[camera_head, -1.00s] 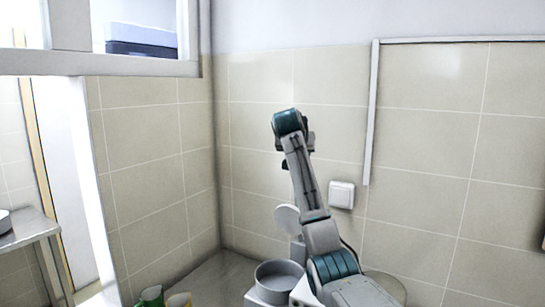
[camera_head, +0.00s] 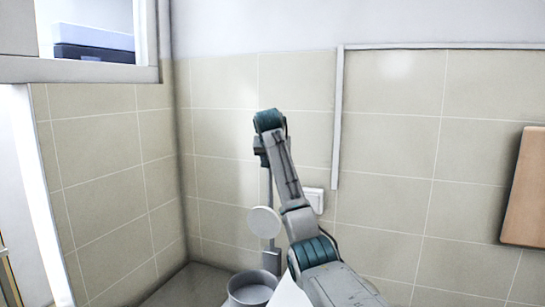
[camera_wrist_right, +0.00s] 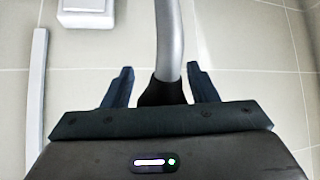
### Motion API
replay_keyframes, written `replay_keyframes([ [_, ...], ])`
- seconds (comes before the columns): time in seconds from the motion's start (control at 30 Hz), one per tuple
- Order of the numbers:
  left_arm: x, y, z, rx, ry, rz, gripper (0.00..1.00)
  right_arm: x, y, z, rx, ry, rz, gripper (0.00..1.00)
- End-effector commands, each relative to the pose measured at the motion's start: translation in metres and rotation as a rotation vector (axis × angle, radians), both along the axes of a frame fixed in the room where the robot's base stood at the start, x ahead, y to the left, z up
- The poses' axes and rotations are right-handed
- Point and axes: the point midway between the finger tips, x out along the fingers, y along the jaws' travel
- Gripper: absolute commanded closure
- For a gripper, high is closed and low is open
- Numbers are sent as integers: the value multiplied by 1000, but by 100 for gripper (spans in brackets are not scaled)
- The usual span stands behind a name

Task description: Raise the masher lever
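The masher stands at the lower middle of the head view. Its grey lever bar (camera_head: 266,190) rises steeply above a pale round disc (camera_head: 264,222). A grey round pot (camera_head: 252,289) is below the disc. My right gripper (camera_head: 261,150) is at the upper end of the bar, partly hidden by its own arm. In the right wrist view, the lever's black grip (camera_wrist_right: 164,92) and grey bar lie between the two fingers of my right gripper (camera_wrist_right: 161,86). The fingers flank the grip, with a narrow gap on the left side, and appear open around it. My left gripper is out of view.
A tiled wall stands behind the masher, with a white switch (camera_head: 314,199) and a pale vertical trunking strip (camera_head: 338,120). A brown board (camera_head: 524,187) hangs at right. A grey counter (camera_head: 190,288) runs along the lower left. A window opening is at the upper left.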

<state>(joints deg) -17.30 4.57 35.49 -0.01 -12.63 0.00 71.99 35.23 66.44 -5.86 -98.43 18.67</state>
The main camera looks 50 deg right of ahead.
Motion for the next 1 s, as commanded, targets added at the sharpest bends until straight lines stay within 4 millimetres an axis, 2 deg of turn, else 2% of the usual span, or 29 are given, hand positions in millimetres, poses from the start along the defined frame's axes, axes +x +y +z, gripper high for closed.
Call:
replay_keyframes([
  [0.27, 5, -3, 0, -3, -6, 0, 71, 0, 0, 5, -4, -9, 1, 41],
  [0.43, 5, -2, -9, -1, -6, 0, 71, -5, 8, 12, -5, -14, 2, 41],
  [0.73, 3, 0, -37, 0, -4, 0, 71, -32, 40, 52, -3, -15, 2, 41],
  [1.0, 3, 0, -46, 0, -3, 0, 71, -46, 57, 74, -1, -8, 0, 41],
])
